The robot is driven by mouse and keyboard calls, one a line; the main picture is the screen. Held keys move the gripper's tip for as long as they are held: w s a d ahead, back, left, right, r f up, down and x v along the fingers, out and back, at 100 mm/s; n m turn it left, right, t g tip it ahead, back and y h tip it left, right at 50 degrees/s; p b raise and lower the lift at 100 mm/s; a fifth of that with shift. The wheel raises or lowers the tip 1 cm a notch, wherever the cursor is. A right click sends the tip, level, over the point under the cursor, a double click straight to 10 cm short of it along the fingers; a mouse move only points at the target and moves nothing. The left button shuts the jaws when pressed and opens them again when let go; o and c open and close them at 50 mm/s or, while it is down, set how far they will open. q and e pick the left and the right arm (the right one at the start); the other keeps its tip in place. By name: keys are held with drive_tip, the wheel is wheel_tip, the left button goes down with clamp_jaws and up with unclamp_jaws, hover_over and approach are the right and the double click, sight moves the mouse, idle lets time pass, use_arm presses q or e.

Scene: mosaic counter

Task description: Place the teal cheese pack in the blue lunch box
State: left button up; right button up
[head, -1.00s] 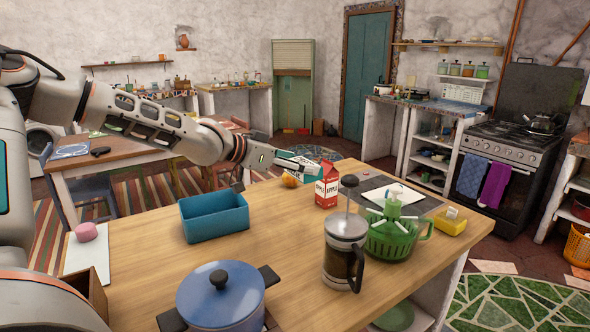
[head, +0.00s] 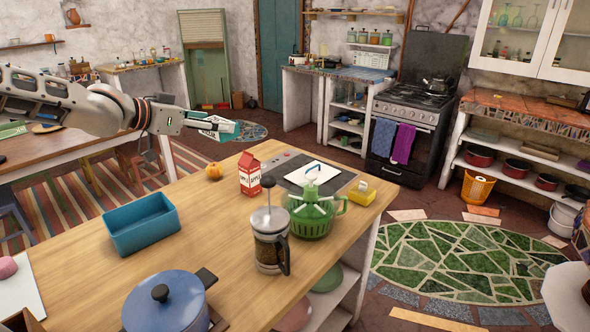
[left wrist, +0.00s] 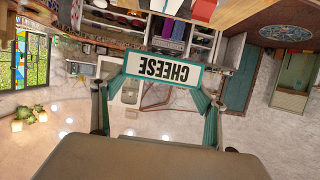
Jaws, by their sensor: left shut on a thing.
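The teal cheese pack (head: 228,131), with a white label, is held in my left gripper (head: 208,125). In the head view it is up in the air, seen above and beyond the far edge of the wooden counter. In the left wrist view the pack (left wrist: 160,68) sits between the fingers, its CHEESE lettering upside down. The blue lunch box (head: 150,240) stands open on the counter's left part, lower and to the left of the pack. Its visible inside looks empty. My right gripper is out of view.
An orange fruit (head: 213,171) and a red and white carton (head: 250,176) stand near the far edge. A French press (head: 270,245), green spinner (head: 313,215) and blue pot (head: 165,308) stand on the counter. Bare wood lies right of the lunch box.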

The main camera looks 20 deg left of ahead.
use_arm(q)
drive_tip(key=shift+a, duration=0.1)
drive_tip(key=s+a+f+n+y+b, duration=0.1)
drive_tip(key=s+a+f, duration=0.4)
drive_tip(key=a, duration=0.2)
drive_tip(key=shift+m+h, duration=0.4)
drive_tip(key=s+d+f+b, duration=0.1)
drive_tip(key=f+b, duration=0.1)
drive_tip(key=f, duration=0.5)
drive_tip(key=d+f+b, duration=0.1)
drive_tip(key=f+b, duration=0.2)
drive_tip(key=f, duration=0.4)
drive_tip(key=s+d+f+b, duration=0.1)
drive_tip(key=f+b, duration=0.2)
drive_tip(key=f, duration=0.4)
drive_tip(key=shift+s+f, duration=0.1)
drive_tip(key=shift+s, duration=0.2)
wheel_tip(320, 180, down, 4)
drive_tip(key=shift+f+b, duration=0.25)
drive_tip(key=shift+b, duration=0.55)
drive_tip(key=shift+r, duration=0.1)
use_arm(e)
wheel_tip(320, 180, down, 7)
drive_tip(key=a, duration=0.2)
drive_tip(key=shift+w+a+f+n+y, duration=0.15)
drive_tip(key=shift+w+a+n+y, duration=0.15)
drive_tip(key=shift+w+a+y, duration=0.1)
